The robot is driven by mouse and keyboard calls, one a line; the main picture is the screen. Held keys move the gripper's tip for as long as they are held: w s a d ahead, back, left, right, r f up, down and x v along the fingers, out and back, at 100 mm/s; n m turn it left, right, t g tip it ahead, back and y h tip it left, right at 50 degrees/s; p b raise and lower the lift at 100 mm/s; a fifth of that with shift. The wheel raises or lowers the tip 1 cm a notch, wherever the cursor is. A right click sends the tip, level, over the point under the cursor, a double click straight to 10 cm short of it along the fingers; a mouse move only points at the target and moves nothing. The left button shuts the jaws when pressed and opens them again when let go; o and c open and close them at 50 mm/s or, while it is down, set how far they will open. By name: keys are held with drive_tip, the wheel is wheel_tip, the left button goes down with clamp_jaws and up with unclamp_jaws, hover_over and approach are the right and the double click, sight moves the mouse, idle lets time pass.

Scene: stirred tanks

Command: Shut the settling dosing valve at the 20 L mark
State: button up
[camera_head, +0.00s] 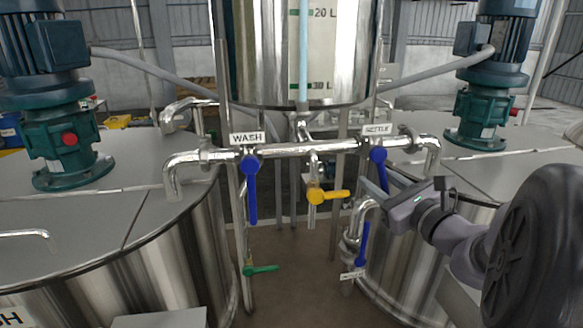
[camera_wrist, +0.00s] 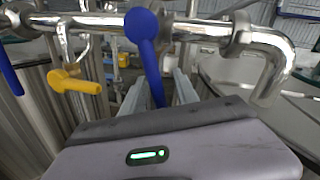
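The settling dosing valve has a blue lever (camera_head: 379,168) under the "SETTLE" label (camera_head: 377,129) on the horizontal steel pipe. The lever points down, across the pipe. In the wrist view the lever (camera_wrist: 146,50) hangs between the two pale fingers of my gripper (camera_wrist: 160,80), which stand apart on either side of it. The head view shows my gripper (camera_head: 374,188) at the lever's lower part; contact cannot be told. The dosing vessel (camera_head: 265,60) has a sight strip (camera_head: 303,55) with 20 L and 30 L marks. Its light-blue column runs past the 20 L mark to the picture's top; its top is not in view.
The wash valve's blue lever (camera_head: 251,190) points down at left. A yellow lever (camera_head: 328,196) sits sideways between the valves. A green lever (camera_head: 261,270) and another blue lever (camera_head: 362,243) are lower. Steel tanks (camera_head: 150,285) flank the gap; bent pipe (camera_wrist: 270,65) is right of my gripper.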

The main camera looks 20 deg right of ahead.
drive_tip(key=shift+w+a, duration=0.1)
drive_tip(key=shift+w, duration=0.35)
clamp_jaws()
idle(1.1)
